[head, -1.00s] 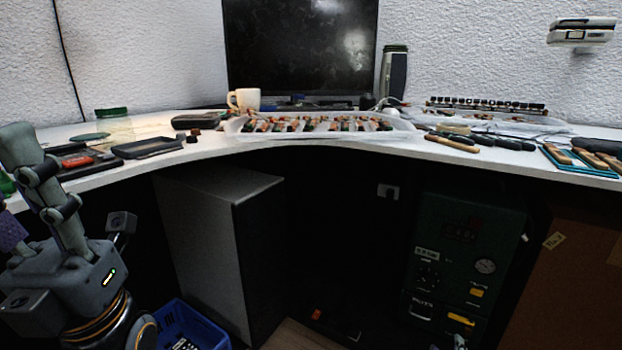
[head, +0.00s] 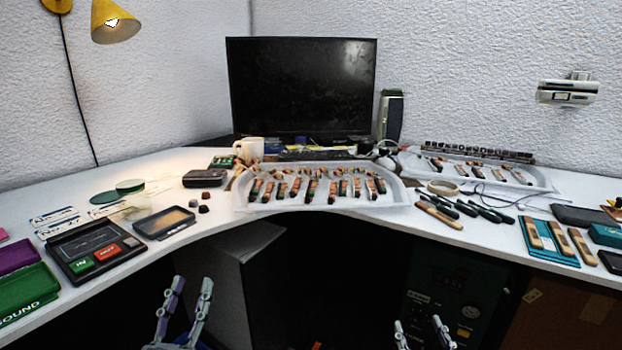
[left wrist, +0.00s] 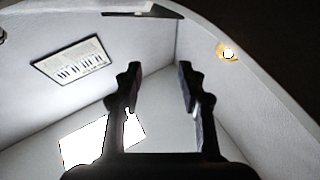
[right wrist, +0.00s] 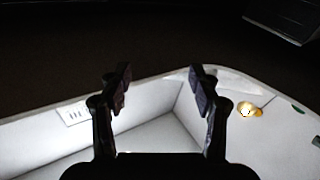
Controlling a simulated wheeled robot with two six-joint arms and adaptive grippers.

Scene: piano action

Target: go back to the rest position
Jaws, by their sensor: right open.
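My left gripper (head: 190,284) is in front of the desk edge at the lower left of the head view, its fingers pointing up. It is open, with a clear gap between its fingers in the left wrist view (left wrist: 156,75). My right gripper (head: 418,323) is at the bottom of the head view, right of the middle, also pointing up. It is open and empty in the right wrist view (right wrist: 160,75). Both are apart from the desk things. Most of both arms is out of the head view.
The curved white desk (head: 225,218) runs across the view. It bears a tray of piano parts (head: 255,205), a mug (head: 249,148), a monitor (head: 300,90), a black case (head: 75,268), a green box (head: 25,290) and tools (head: 440,215). Dark cabinets stand below.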

